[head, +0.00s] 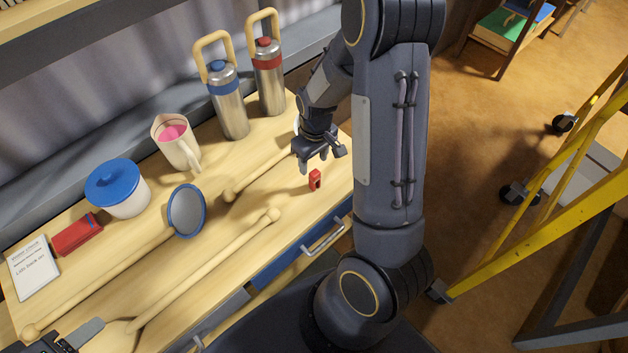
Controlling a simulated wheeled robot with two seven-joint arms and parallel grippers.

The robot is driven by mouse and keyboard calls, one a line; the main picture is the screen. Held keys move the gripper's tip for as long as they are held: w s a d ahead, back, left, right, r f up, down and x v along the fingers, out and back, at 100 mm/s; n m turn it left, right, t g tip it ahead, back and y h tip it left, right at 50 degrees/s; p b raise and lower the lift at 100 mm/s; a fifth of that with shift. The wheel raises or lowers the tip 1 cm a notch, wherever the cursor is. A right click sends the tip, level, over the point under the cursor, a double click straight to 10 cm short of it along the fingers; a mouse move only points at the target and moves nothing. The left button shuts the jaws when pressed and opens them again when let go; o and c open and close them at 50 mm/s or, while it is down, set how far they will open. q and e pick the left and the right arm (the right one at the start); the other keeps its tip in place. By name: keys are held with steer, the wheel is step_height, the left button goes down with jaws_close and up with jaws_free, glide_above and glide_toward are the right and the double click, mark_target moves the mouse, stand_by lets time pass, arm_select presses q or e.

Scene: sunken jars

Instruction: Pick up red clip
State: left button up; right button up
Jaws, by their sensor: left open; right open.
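The small red clip (315,179) stands on the wooden tabletop near its right end, close to the front edge. My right gripper (323,156) is open, with its fingers pointing down, a little above and behind the clip. Nothing shows between its fingers, and the clip is in plain view apart from them. My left gripper (62,345) is only partly in view at the bottom left corner, far from the clip; its jaws are open.
Long wooden-handled tools lie across the table (110,262), one with a round blue-grey head (187,211). A blue-lidded white jar (118,188), a jug (176,144), a blue-topped bottle (228,100) and a red-topped bottle (268,77) stand behind. A yellow ladder-like frame (560,210) stands right.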

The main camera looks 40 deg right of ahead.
mark_target(315, 172)
steer(key=shift+w+d+f, duration=0.1)
steer(key=shift+d+f, duration=0.2)
steer(key=shift+f, duration=0.3)
steer(key=shift+w+d+f, duration=0.1)
steer(key=shift+d+f, duration=0.2)
steer(key=shift+f, duration=0.25)
steer(key=f, duration=0.7)
steer(key=shift+a, duration=0.25)
steer(key=shift+c, duration=0.2)
steer(key=c, duration=1)
steer(key=shift+r, duration=0.2)
